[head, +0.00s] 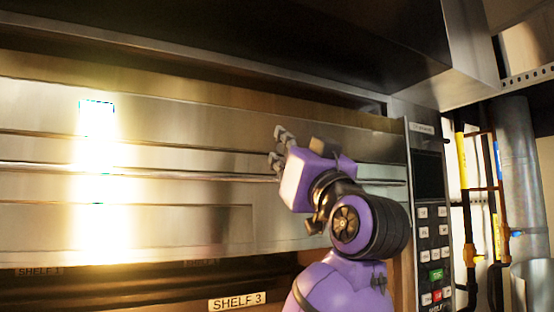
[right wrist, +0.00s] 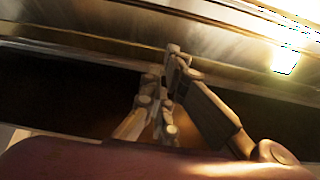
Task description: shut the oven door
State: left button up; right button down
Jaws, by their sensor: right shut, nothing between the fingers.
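The oven door (head: 200,150) is a wide metal panel across the head view, with a long horizontal handle bar (head: 140,174). A dark gap runs along its upper edge at the right. My right gripper (head: 279,147) is shut and empty in front of the panel, near the bar; I cannot tell whether it touches. In the right wrist view the shut fingers (right wrist: 168,82) point at a metal edge (right wrist: 100,55) with a dark opening below it. My left gripper is not in view.
A control panel (head: 431,220) with buttons stands right of the door. Farther right are yellow-and-black pipes (head: 464,165) and a grey duct (head: 521,170). A dark hood (head: 330,40) overhangs above. Shelf labels, one reading SHELF 3 (head: 237,301), show below. Bright glare covers the door's left part.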

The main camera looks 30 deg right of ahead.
jog(key=w+f+x, duration=0.1)
jog(key=x, duration=0.8)
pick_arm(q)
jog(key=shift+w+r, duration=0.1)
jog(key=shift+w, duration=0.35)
pick_arm(e)
jog(key=f, duration=0.4)
jog(key=shift+s+f, duration=0.15)
jog(key=shift+s, duration=0.15)
